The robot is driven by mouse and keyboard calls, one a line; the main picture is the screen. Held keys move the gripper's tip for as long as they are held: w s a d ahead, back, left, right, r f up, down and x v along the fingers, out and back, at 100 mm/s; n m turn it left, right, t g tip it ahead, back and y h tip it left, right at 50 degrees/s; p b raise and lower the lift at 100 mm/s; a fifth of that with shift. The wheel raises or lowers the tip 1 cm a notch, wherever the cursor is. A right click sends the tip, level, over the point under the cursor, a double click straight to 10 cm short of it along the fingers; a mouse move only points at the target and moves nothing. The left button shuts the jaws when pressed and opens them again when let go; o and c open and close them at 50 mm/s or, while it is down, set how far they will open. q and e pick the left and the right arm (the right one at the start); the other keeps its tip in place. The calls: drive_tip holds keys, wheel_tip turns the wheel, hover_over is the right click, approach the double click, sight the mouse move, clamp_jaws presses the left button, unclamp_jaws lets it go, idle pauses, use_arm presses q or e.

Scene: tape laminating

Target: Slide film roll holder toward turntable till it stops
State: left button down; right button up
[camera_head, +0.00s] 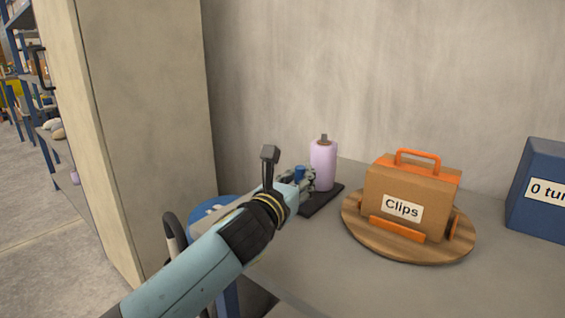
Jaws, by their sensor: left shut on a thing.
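The film roll holder has a dark flat base (326,202) with an upright lilac film roll (323,168) on it. It stands on the grey table near the back wall. My left gripper (303,180) reaches in from the left and is shut on the holder, in front of the roll's left side. A blue part (299,173) shows between its fingers; the exact grip is partly hidden. The round wooden turntable (352,222) is to the right, with a small gap between it and the base. A cardboard box labelled "Clips" (385,189) sits on it, with orange fittings. My right gripper is out of view.
A blue box (545,185) with a partly cut-off label stands at the right edge of the table. The wall (380,80) rises behind. Bare table (330,270) lies in front of the turntable. A blue round object (212,206) is left of the table, partly behind my arm.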

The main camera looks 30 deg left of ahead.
use_arm(q)
drive_tip(key=shift+s+d+f, duration=0.15)
drive_tip(key=shift+d, duration=0.4)
drive_tip(key=shift+s+d+f, duration=0.1)
drive_tip(key=shift+s+d, duration=0.05)
drive_tip(key=shift+d, duration=0.4)
drive_tip(key=shift+f, duration=0.1)
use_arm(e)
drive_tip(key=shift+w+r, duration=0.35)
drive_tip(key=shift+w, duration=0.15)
use_arm(q)
drive_tip(key=c, duration=1.8)
unclamp_jaws()
drive_tip(key=o, duration=0.6)
drive_tip(key=shift+s+d+r, duration=0.1)
drive_tip(key=shift+d+r, duration=0.1)
drive_tip(key=shift+r, duration=0.05)
drive_tip(key=shift+o, duration=0.2)
hover_over(282, 251)
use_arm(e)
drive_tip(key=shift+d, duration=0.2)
